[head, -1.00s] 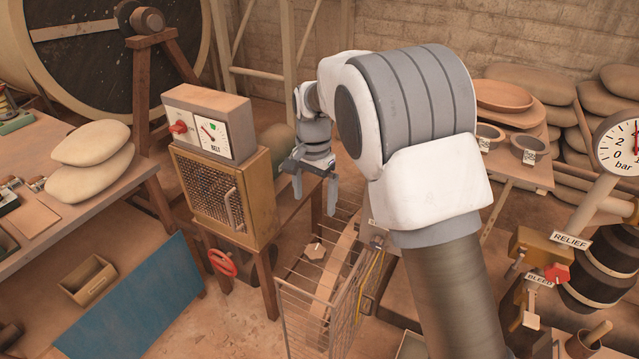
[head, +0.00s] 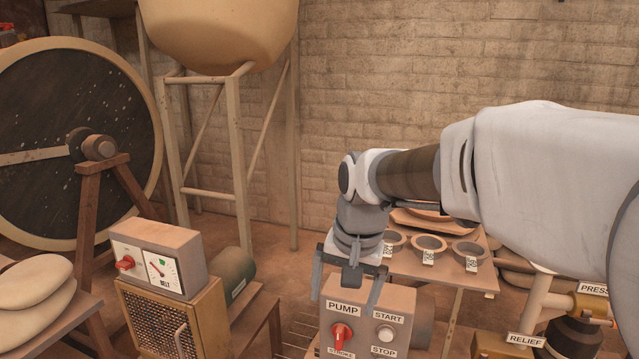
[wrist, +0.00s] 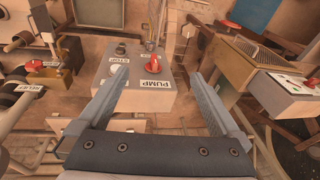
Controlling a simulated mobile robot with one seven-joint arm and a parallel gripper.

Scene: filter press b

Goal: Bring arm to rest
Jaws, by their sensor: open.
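My arm reaches in from the right of the head view, with its wrist bent downward. My gripper (head: 347,283) hangs fingers down in front of the pump box (head: 365,318), overlapping its upper part in the picture. In the wrist view my gripper (wrist: 163,88) has its two grey fingers wide apart, with nothing between them touching either one. The pump box (wrist: 135,92), with its red knob (wrist: 156,69), lies beyond the fingertips. I cannot tell the exact gap between fingers and box.
The belt box (head: 157,258) sits on a mesh-fronted cabinet (head: 170,320) at left. A table with bowls (head: 430,243) stands behind the gripper. The relief valve label (head: 526,340) and press gauge parts are at lower right. The brick wall (head: 400,90) above is clear.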

